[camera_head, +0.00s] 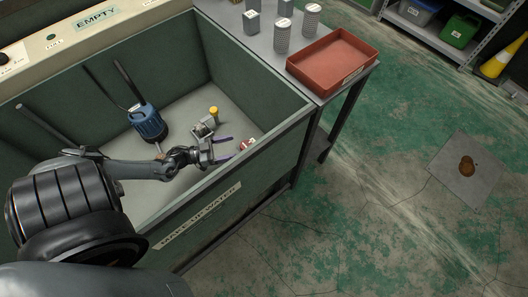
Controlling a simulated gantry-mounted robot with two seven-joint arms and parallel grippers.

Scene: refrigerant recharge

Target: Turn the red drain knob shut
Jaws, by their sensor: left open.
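A small red knob-like part (248,143) with some white on it shows low inside the green tub, near its front wall; I take it to be the drain knob. My left gripper (229,149) reaches into the tub from the left. Its two purple-tipped fingers are spread, with nothing seen between them. The fingertips point at the red part from just to its left and look apart from it. How far the knob is turned is too small to tell. My right gripper is not in view.
The green tub (75,132) has high walls around the arm. Inside are a blue cylindrical unit (149,123) and a grey fitting with a yellow cap (213,111). A red tray (312,77) and grey cans (282,36) stand on the bench at right. The floor is stained.

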